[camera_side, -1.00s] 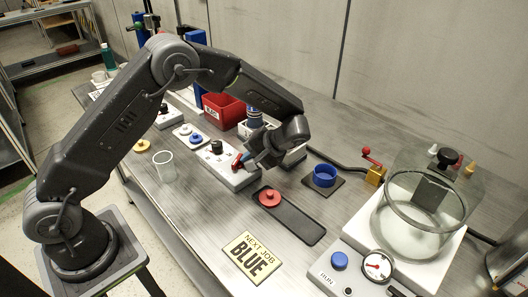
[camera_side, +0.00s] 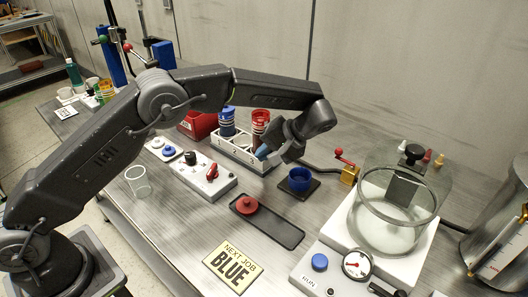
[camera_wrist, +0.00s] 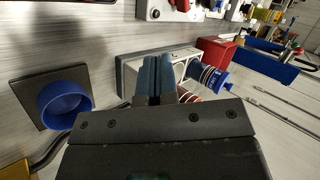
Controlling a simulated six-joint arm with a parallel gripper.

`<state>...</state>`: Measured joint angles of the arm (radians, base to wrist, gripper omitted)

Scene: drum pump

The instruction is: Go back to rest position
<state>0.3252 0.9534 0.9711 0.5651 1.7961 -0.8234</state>
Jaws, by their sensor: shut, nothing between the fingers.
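My gripper (camera_side: 262,152) is raised over the bench, in front of the white rack (camera_side: 232,150). Its blue fingertips are together and empty, and they also show in the wrist view (camera_wrist: 158,75). The fingertips are apart from the white switch box (camera_side: 190,172), which lies to their left with its red lever (camera_side: 212,172) and a black knob. In the wrist view the rack (camera_wrist: 125,72) lies behind the fingers, and the dark wrist body hides the lower middle.
A blue cup (camera_side: 300,180) on a dark pad and a yellow block with a red-knobbed crank (camera_side: 348,174) stand right of the gripper. Blue and red stacks (camera_side: 261,125) stand in the rack. A glass vessel (camera_side: 398,215) is farther right. The dark tray (camera_side: 280,224) lies in front.

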